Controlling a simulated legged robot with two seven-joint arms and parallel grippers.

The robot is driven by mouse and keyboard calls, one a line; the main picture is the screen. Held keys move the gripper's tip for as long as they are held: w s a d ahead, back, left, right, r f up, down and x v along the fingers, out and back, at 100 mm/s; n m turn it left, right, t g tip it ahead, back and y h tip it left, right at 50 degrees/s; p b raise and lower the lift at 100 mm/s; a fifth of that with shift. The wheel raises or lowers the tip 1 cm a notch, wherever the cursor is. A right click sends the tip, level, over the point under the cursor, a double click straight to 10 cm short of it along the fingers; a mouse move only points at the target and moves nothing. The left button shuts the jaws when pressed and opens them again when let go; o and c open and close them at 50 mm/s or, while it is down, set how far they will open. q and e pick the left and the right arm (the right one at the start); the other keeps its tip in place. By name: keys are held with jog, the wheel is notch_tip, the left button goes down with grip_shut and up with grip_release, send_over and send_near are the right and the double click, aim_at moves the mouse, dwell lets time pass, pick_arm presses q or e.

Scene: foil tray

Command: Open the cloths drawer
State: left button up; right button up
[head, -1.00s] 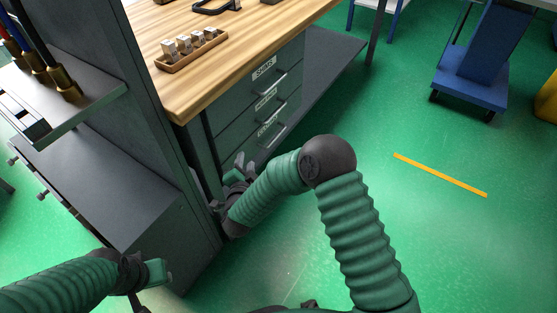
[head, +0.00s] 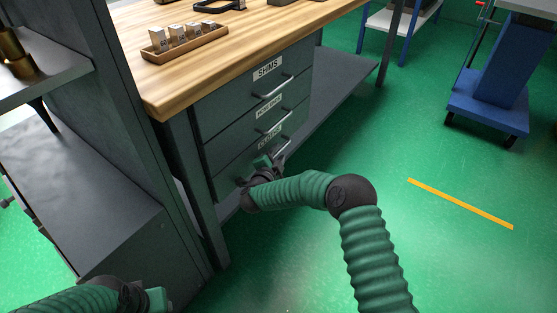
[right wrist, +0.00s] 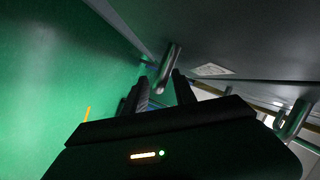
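A bench drawer unit has three stacked grey drawers, all shut. The top label reads SHIMS (head: 267,68); the middle and bottom labels are too small to read surely. The bottom drawer (head: 232,176) has a bar handle (head: 283,147), partly hidden by my right gripper (head: 272,163). In the right wrist view a bar handle (right wrist: 168,64) stands just ahead of the fingertips, roughly in line with the gap between them. The right fingers are apart with nothing held. My left gripper (head: 154,300) is at the lower left of the head view, away from the drawers, its fingers unclear.
The wooden bench top (head: 240,50) carries a small tray (head: 186,43) of labelled blocks. A dark shelf cabinet (head: 85,200) stands left of the drawers. A low bench shelf (head: 338,78) lies right of them. Green floor is free in front; a blue cart (head: 490,95) is farther right.

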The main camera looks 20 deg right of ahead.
jog(key=shift+w+d, duration=0.15)
jog(key=shift+w, duration=0.25)
jog(key=c, duration=0.7)
grip_shut()
jog(key=shift+f, duration=0.2)
dwell(0.3)
